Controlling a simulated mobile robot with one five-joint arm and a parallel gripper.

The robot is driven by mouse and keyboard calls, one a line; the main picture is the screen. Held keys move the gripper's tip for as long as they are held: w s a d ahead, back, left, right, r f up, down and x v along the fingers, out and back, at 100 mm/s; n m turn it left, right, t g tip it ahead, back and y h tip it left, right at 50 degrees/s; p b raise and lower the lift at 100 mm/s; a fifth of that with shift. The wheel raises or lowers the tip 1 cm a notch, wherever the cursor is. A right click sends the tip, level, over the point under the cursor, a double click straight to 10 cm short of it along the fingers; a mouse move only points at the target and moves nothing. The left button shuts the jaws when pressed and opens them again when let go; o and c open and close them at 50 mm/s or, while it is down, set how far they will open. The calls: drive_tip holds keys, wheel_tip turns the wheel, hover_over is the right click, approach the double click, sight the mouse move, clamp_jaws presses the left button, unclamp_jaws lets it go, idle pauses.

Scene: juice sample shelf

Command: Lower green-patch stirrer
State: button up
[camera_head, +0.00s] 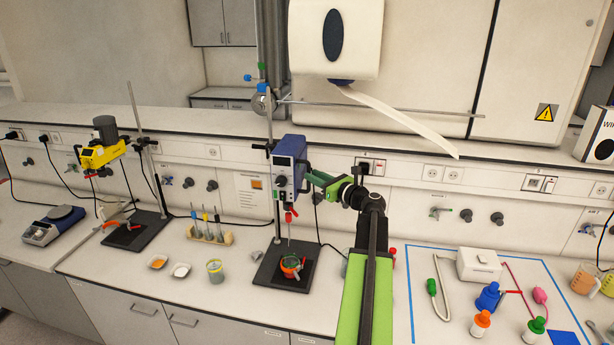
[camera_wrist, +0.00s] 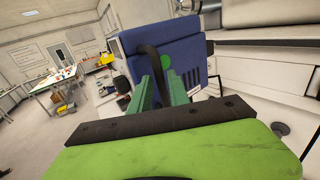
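The blue stirrer (camera_head: 287,168) is on a tall upright rod stand at the middle of the bench, with its shaft hanging toward an orange-red vessel (camera_head: 291,267) on the black base. In the wrist view the blue stirrer body (camera_wrist: 196,48) fills the upper middle, with a round green patch (camera_wrist: 194,62) on its face. A black handle (camera_wrist: 151,62) stands out from that face. My gripper (camera_head: 318,179) reaches it from the right. Its green fingers (camera_wrist: 161,85) lie close on both sides of the handle and appear shut on it. The exact contact is partly hidden.
A yellow stirrer (camera_head: 103,153) on another stand is at left. A rack of pipettes (camera_head: 210,232), small dishes and a jar (camera_head: 215,271) stand between. Several bottles and a white device (camera_head: 479,265) are at right. A paper dispenser (camera_head: 336,38) hangs above.

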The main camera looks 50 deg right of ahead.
drive_tip(key=shift+w, duration=1.5)
clamp_jaws()
